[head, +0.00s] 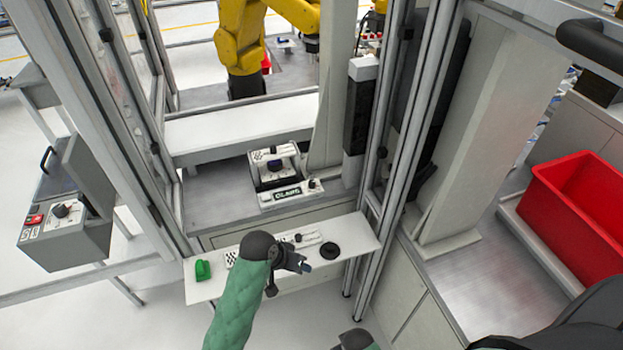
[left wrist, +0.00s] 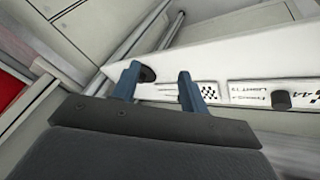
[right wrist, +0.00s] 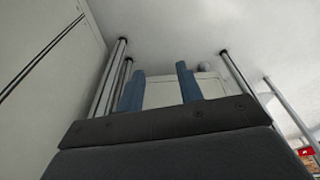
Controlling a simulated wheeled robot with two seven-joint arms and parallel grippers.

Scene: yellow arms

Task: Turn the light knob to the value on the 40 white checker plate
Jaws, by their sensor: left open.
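A white shelf (head: 205,291) holds small plates and controls. In the left wrist view, a black knob (left wrist: 281,101) stands on a white plate whose small lettering seems to include "LIGHT". A black-and-white checker plate (left wrist: 208,89) lies beside it, and a checker patch also shows in the head view (head: 231,259). I cannot make out a 40. My left gripper (head: 303,266) is open and empty over the shelf's front, its fingers also in its wrist view (left wrist: 158,88). My right gripper (left wrist: 0,0) is not in that view; its open, empty fingers show in the right wrist view (right wrist: 161,88).
A round black disc (head: 330,250) and a green block (head: 203,270) sit on the shelf. Behind stands a labelled fixture (head: 287,192). Metal posts flank the shelf. A grey control box (head: 65,235) is at left, a red bin (head: 580,205) at right.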

